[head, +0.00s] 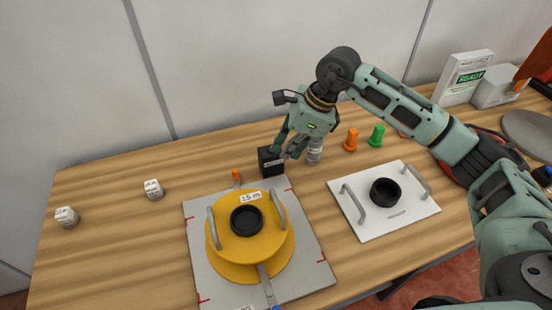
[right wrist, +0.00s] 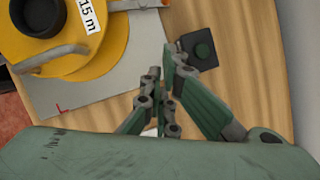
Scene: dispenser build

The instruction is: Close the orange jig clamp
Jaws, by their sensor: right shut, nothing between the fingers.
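The orange jig clamp (head: 236,175) shows in the head view as a small orange tip behind the yellow drum, at the far edge of the grey jig plate (head: 315,280). The drum hides part of its surroundings, and I cannot make out the clamp in the right wrist view. The yellow drum (head: 224,262), labelled 15 m, sits on the plate; it also shows in the right wrist view (right wrist: 115,55). My right gripper (head: 283,152) is shut and empty, to the right of the clamp and close by a small black box (head: 272,166). My left gripper is not in view.
The black box also shows in the right wrist view (right wrist: 187,40), near the fingertips. A grey strip (head: 267,288) with a blue end lies at the drum's front. A white plate (head: 348,215) with handles stands right. Orange (head: 351,140) and green (head: 377,135) pegs stand behind it. The left table is mostly clear.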

